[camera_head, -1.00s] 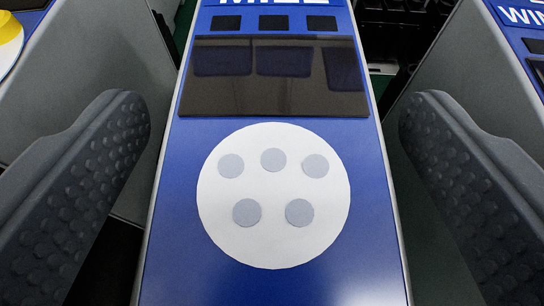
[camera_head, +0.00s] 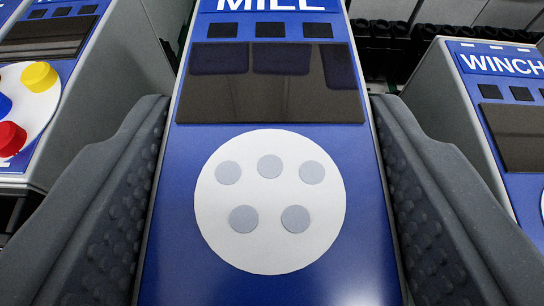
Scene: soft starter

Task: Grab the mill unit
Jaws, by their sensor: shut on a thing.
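The mill unit (camera_head: 180,240) is a tall box with a blue front, marked MILL at the top. It has a dark glossy screen, three small black squares above it, and a white disc with several grey round spots. My gripper (camera_head: 272,205) has grey fingers with studded inner pads, one on each side of the unit. Both fingers press against its sides, so the gripper is shut on it. The lower end of the unit is out of view.
A similar unit marked WINCH (camera_head: 500,110) stands to the right, apart from the mill unit. Another blue-fronted unit (camera_head: 62,82) with yellow, red and blue knobs on a white disc stands to the left. Dark rack parts (camera_head: 400,45) show behind.

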